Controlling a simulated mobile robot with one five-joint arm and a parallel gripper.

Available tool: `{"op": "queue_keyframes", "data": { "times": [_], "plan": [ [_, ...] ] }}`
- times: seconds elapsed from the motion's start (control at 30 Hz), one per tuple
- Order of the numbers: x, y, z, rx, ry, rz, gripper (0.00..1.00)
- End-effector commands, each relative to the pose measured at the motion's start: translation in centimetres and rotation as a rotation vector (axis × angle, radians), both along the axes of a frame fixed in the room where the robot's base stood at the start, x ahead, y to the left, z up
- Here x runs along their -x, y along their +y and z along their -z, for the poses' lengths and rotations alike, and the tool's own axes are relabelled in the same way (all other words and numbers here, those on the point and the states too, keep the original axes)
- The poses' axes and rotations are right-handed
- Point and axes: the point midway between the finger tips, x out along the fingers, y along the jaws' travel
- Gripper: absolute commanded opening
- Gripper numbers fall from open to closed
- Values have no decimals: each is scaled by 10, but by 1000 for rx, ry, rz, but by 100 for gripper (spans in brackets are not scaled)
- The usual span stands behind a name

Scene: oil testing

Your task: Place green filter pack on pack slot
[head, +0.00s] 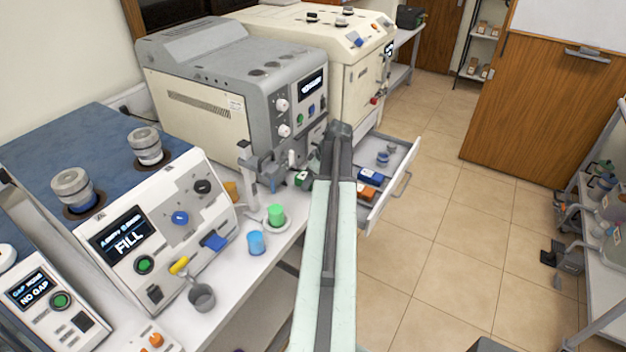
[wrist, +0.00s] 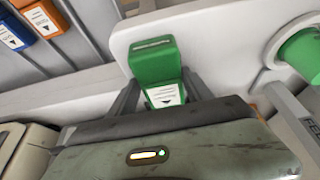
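The green filter pack (wrist: 155,62) with a white arrow label is between the two fingers of my gripper (wrist: 160,95) in the wrist view. The fingers lie along both its sides and appear closed on it. In the head view the pack (head: 301,178) shows as a small green and white block at the bench's edge, in front of the grey machine and left of the open drawer. My arm partly covers this area. I cannot clearly make out the pack slot in either view.
The open drawer (head: 401,160) holds a blue pack (head: 370,174) and an orange pack (head: 367,191). A green cup (head: 276,214) stands on a white round base, with a blue cup (head: 256,243) nearby. The grey machine (head: 240,82) stands behind.

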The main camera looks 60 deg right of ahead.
Motion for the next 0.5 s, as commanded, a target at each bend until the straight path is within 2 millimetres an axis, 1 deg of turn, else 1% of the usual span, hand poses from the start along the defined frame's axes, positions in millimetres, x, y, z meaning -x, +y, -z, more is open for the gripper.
{"op": "queue_keyframes", "data": {
  "times": [0.03, 0.33, 0.43, 0.5],
  "plan": [
    [0, 3, 1, -7, 3, -5, 72],
    [0, 4, 0, -8, 4, -6, 72],
    [1, 4, -5, -8, 4, -5, 72],
    [3, 3, -13, -7, 3, -4, 72]
  ]
}}
